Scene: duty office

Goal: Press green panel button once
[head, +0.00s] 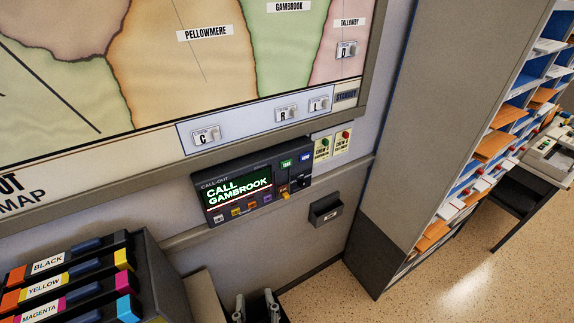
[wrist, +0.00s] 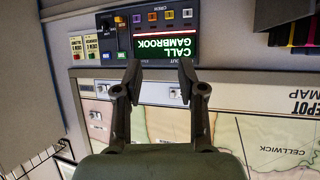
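The dark call-out panel (head: 209,184) is mounted on the wall below the map, and its lit screen reads "CALL GAMBROOK". A green square button (head: 286,163) is near the panel's upper right, left of a blue one (head: 306,157). In the wrist view, which is upside down, the green button (wrist: 121,55) is just left of the left fingertip. My gripper (wrist: 160,75) is open and empty, with its fingers pointing toward the panel. In the head view my gripper (head: 256,304) shows at the bottom edge, below the panel. I see no contact with the button.
Crew cards with a green (head: 324,142) and a red knob hang right of the panel. A small dark wall box (head: 326,210) is below. Coloured cartridges (head: 48,264) stand at lower left; a grey cabinet (head: 430,100) rises at right.

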